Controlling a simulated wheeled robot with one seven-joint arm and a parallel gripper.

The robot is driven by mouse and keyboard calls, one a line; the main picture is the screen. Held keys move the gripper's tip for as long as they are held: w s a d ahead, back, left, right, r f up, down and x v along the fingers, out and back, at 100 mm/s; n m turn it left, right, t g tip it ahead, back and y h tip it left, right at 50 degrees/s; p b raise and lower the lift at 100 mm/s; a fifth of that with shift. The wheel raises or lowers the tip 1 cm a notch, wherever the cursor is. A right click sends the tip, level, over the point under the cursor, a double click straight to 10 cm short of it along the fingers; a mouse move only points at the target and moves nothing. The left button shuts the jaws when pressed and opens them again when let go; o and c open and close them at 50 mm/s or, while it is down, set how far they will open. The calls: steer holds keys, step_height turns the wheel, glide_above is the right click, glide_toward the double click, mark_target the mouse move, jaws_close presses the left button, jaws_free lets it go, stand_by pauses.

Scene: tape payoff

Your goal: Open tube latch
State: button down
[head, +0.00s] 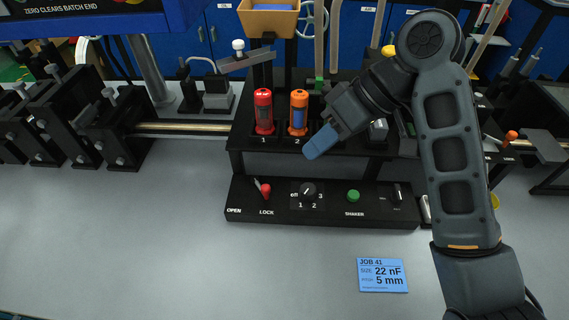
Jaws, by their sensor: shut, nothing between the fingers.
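The likely tube latch is a small lever with a red knob (266,189) on the front of the black control panel (325,218). Labels OPEN and LOCK stand below it. Its knob is above LOCK, to the right of OPEN. A red tube (263,111) stands upright at slot 1 and an orange tube (298,112) at slot 2 on the black stand (245,140). My gripper (312,152) is shut and empty, with blue fingertips pointing down-left. In the picture it is just below and right of the orange tube, above and right of the red knob, apart from it.
A selector dial (308,191), a green shaker button (353,195) and another knob (397,193) sit on the same panel. A blue job card (383,275) lies on the grey bench (150,250). The bench front is otherwise mostly clear. Black clamps (115,125) stand left.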

steer(key=b, duration=0.2)
glide_toward(260, 184)
steer(key=f, duration=0.1)
steer(key=s+f, duration=0.1)
steer(key=a+f, duration=0.1)
steer(key=shift+s+a+f, duration=0.1)
steer(key=shift+s+f, duration=0.15)
steer(key=shift+f, duration=0.1)
steer(key=shift+a, duration=0.1)
stand_by(0.4)
